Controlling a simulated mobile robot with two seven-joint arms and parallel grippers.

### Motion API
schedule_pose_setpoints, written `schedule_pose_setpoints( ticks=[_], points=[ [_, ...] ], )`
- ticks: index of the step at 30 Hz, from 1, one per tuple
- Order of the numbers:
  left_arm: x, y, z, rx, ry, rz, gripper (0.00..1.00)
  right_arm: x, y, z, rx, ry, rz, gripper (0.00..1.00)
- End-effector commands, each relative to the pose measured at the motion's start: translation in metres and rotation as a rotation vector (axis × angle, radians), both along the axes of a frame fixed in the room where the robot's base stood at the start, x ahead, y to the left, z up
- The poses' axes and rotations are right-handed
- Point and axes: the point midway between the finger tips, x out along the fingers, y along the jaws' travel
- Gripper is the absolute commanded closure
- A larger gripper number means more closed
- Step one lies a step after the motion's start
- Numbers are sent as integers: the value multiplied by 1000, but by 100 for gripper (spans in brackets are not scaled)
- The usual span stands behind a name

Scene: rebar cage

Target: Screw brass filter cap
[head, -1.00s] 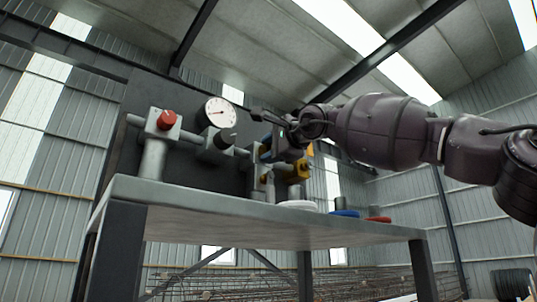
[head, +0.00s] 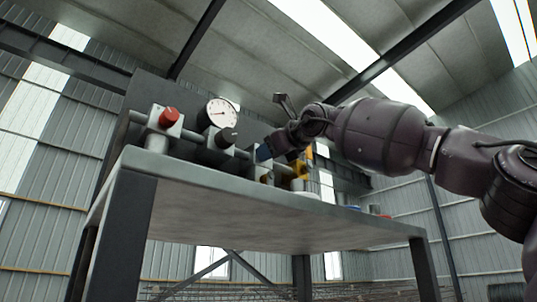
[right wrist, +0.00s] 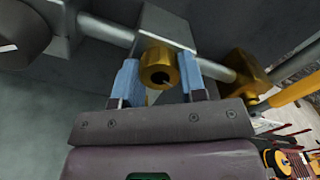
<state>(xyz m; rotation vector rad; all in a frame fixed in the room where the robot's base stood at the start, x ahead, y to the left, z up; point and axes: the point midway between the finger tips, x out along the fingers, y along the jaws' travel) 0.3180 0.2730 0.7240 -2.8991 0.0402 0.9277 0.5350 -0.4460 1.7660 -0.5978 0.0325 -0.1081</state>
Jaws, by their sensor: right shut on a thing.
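The brass filter cap (right wrist: 160,64) is a round brass piece with a dark central hole, set against a pale grey block (right wrist: 168,24) on the pipe in the right wrist view. My right gripper (right wrist: 159,70) has its two blue fingers on either side of the cap and is shut on it. In the head view my right gripper (head: 272,150) reaches from the right to the pipe assembly, and it hides the cap there. My left gripper is in neither view.
A grey table (head: 240,205) carries the pipework. A red knob (head: 168,117), a round gauge (head: 221,112) and a dark knob (head: 227,137) stand left of my gripper. A yellow valve part (head: 300,169) is close on its right. A dark panel stands behind.

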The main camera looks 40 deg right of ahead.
Motion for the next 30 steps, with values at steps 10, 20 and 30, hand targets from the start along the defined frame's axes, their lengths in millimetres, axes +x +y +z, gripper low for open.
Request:
schedule_pose_setpoints(
  ticks=[10, 20, 30],
  points=[
    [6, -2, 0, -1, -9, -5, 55, 2, 0, -2, 277, -26, 0, 86],
    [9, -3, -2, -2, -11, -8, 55, 2, 0, -2, 418, -41, -1, 86],
    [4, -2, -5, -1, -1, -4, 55, 1, 1, -2, 450, -44, -1, 86]
  ],
)
